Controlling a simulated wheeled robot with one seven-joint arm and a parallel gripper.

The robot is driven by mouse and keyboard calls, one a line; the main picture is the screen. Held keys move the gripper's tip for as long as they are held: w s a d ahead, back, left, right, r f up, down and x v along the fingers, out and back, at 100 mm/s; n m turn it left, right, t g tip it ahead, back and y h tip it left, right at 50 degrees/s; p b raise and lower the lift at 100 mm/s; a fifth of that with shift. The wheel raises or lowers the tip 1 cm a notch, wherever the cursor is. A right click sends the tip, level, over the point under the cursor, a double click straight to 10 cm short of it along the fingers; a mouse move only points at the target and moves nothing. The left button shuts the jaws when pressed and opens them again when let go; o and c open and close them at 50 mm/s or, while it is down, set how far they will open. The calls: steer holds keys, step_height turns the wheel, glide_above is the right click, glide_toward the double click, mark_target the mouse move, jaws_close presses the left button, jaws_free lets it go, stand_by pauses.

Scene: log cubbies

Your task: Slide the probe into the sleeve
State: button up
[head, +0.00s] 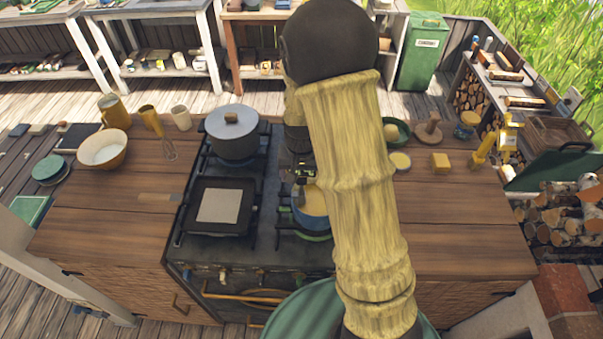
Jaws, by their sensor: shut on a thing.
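My gripper (302,180) is small and dark in the head view, just left of my arm and over the blue pot with yellow contents (313,203) on the stove. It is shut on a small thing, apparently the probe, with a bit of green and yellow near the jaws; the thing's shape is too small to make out. My arm hides the area right of the gripper. I cannot pick out the sleeve for certain.
The black stove (250,215) carries a lidded grey pot (232,135) and a square griddle (218,207). A bowl (103,150) and cups stand left. The right counter's front (455,225) is clear.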

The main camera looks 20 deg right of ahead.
steer(key=shift+f+b, duration=0.4)
steer(key=shift+f, duration=0.25)
steer(key=o, duration=1.2)
steer(key=shift+c, duration=0.2)
steer(key=shift+r, duration=0.15)
step_height(320, 180, up, 17)
steer(key=s+b, duration=0.2)
steer(key=b, duration=0.1)
steer(key=shift+a, duration=0.3)
steer(key=s+f+n+t, duration=0.1)
steer(key=s+f+n, duration=0.2)
steer(key=s+f, duration=0.8)
steer(key=shift+s+d+n, duration=0.3)
steer(key=shift+s, duration=0.35)
